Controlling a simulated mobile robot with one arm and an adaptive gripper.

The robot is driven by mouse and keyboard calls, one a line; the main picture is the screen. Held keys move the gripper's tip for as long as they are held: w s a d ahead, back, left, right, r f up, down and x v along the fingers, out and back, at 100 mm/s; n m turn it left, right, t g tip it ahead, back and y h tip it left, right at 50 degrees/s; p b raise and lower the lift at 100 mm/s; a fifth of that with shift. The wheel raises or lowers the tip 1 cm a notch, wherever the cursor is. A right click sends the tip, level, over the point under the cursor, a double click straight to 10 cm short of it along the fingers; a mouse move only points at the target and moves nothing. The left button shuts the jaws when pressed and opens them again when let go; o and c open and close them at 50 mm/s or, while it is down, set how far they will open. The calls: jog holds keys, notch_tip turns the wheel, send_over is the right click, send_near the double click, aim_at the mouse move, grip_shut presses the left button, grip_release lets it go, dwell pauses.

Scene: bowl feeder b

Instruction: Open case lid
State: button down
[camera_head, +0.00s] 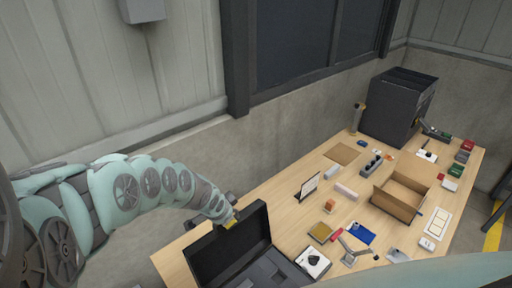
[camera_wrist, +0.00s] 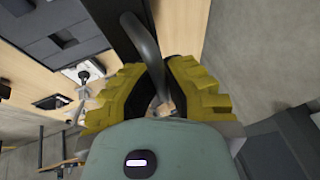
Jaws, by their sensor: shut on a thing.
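The black case stands at the near left end of the table, with its lid (camera_head: 228,245) raised steeply and its base (camera_head: 262,274) showing grey insert shapes. The case is cut off by the bottom edge of the head view. My gripper (camera_head: 229,222) is at the top edge of the lid. In the wrist view, the yellow fingers of my gripper (camera_wrist: 160,88) are shut on a dark curved handle (camera_wrist: 146,48) beside the black lid edge (camera_wrist: 112,22). The case interior (camera_wrist: 55,40) shows at upper left there.
The wall runs along behind the table, close to my arm.

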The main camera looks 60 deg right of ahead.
jog(key=shift+w+d+r, duration=0.15)
jog(key=shift+w, duration=0.1)
jog(key=c, duration=1.4)
grip_release()
jog(key=shift+w, duration=0.1)
jog(key=o, duration=0.4)
jog(key=shift+s, duration=0.2)
